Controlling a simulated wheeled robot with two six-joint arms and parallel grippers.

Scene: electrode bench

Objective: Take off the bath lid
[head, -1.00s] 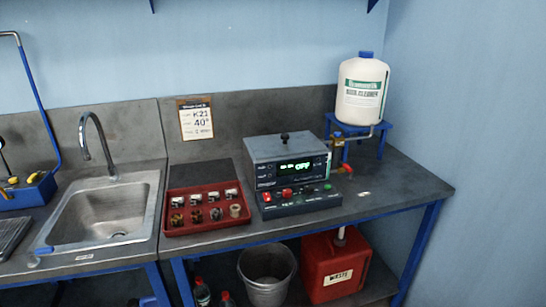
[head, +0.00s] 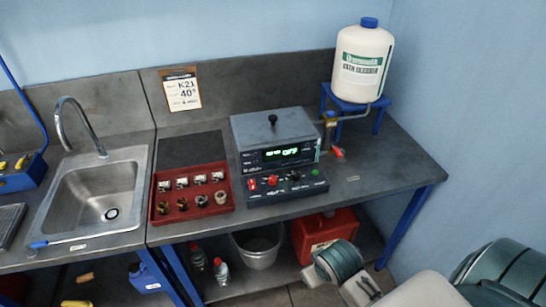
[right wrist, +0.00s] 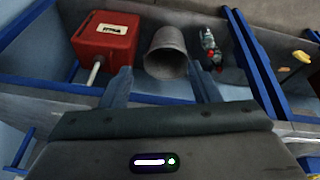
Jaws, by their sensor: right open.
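The bath (head: 280,155) is a dark box with a green display reading OFF, on the bench. Its grey flat lid (head: 250,127) is on top, with a black knob (head: 272,120) standing up from its middle. My right gripper (right wrist: 162,82) is open and empty, its two fingers spread in the right wrist view. In the head view my right arm comes in from the lower right, in front of the bench and well below and right of the lid. The lid does not show in the right wrist view. My left gripper is not in view.
A red tray (head: 158,212) of small parts sits left of the bath. A white cleaner bottle (head: 362,65) stands on a blue stand behind right, with a pipe and tap beside the bath. Under the bench are a bucket (head: 258,250) and a red waste container (head: 318,228).

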